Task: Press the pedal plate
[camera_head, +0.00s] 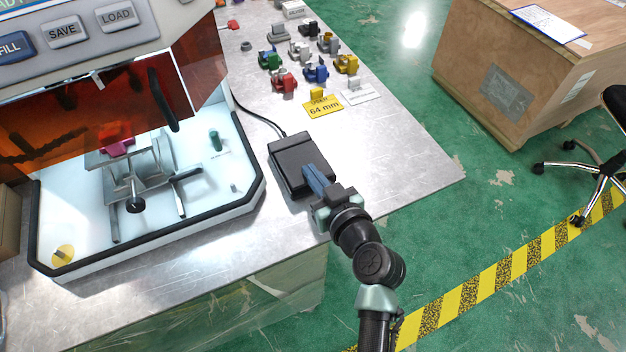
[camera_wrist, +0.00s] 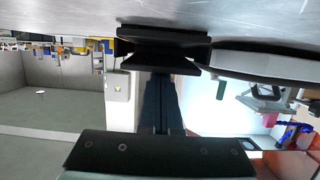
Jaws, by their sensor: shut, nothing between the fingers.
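The pedal is a black box with a flat top plate (camera_head: 295,152).
The machine (camera_head: 150,235) with an orange cover and white bed stands left of the pedal. Several coloured clamp-like parts (camera_head: 285,80), a yellow "64 mm" card (camera_head: 323,107) and a white card (camera_head: 361,92) lie behind it. The bench (camera_head: 400,150) is clear to the right.

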